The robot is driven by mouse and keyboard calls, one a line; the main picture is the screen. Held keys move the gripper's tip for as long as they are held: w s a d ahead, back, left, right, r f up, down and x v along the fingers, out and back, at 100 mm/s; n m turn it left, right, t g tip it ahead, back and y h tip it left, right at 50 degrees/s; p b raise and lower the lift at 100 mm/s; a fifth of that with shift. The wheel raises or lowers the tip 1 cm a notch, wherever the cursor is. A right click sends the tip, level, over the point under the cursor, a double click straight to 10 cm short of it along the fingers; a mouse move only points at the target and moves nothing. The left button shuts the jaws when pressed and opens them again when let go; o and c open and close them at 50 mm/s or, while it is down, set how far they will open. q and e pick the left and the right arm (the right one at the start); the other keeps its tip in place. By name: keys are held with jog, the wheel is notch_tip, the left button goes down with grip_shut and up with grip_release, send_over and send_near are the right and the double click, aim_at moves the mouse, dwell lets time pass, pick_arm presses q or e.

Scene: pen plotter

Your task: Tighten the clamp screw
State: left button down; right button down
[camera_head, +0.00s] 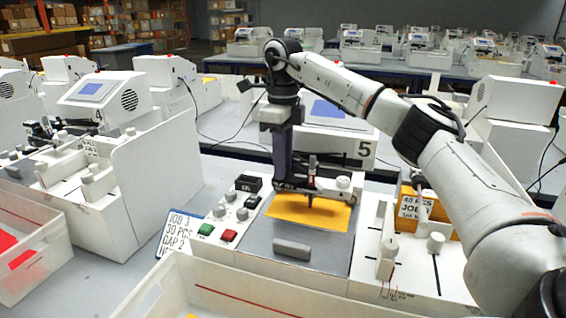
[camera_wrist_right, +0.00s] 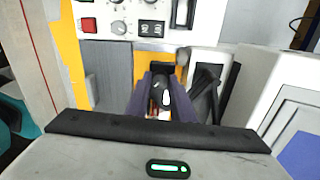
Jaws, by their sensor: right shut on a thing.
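My right gripper (camera_head: 290,186) reaches down from above onto the pen carriage of the plotter, over the yellow sheet (camera_head: 318,213). Its two dark fingers also show in the wrist view (camera_wrist_right: 163,88), closed around a small dark part at the carriage, which I take for the clamp screw. The fingers hide most of that screw, and how tight it is cannot be seen. A dark pen (camera_head: 312,172) stands upright just right of the fingers, its tip close to the sheet. My left gripper is not in view.
A panel with green (camera_head: 206,229) and red buttons and knobs lies left of the bed. A grey block (camera_head: 292,249) sits at the bed's front. A white tray (camera_head: 215,286) stands in front, and a yellow bin (camera_head: 412,203) is at the right.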

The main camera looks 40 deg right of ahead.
jog(key=m, duration=0.9)
jog(key=shift+r, duration=0.1)
jog(key=m, duration=0.9)
jog(key=shift+m, duration=0.7)
jog(key=c, duration=1.5)
grip_release()
jog(key=shift+c, duration=0.2)
notch_tip(320, 180, up, 10)
jog(key=shift+r, duration=0.15)
